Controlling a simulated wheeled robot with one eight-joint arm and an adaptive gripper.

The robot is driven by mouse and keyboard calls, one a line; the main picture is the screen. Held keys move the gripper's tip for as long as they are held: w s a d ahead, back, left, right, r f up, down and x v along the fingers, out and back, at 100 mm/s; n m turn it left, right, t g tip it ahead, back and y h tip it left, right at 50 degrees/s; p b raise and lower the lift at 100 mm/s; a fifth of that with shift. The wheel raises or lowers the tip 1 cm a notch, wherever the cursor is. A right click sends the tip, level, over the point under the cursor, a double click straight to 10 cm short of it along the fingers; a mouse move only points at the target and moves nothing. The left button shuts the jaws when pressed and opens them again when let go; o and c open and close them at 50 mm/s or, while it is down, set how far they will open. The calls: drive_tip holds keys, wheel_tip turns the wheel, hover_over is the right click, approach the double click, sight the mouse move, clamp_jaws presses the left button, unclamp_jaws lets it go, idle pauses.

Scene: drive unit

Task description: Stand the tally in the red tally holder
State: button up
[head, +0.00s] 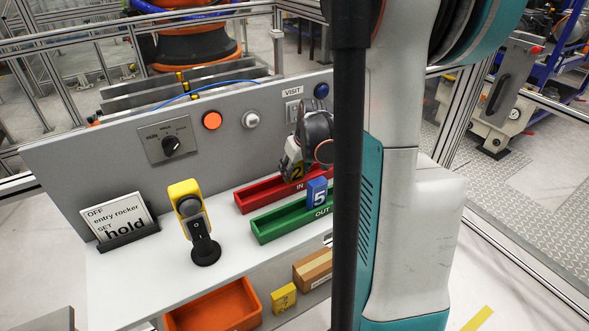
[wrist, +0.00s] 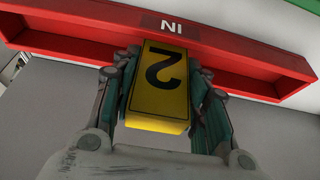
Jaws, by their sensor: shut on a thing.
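The yellow tally marked 2 (wrist: 160,88) is between the fingers of my gripper (wrist: 163,100), which is shut on it. In the head view the tally (head: 297,171) shows at the red tally holder (head: 255,203), labelled IN. The holder's long red trough also shows in the wrist view (wrist: 60,35). The tally's far end overlaps the holder's front wall in the wrist view; I cannot tell whether it touches the holder's floor. In the head view my gripper (head: 296,160) is above the holder and partly hidden by my arm.
A green holder (head: 270,228) labelled OUT has a blue tally marked 5 (head: 317,192) standing in it. The panel (head: 100,165) rises behind.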

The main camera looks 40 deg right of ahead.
drive_tip(key=o, duration=1.1)
drive_tip(key=p+v, duration=0.4)
drive_tip(key=v, duration=0.8)
drive_tip(key=shift+r, duration=0.1)
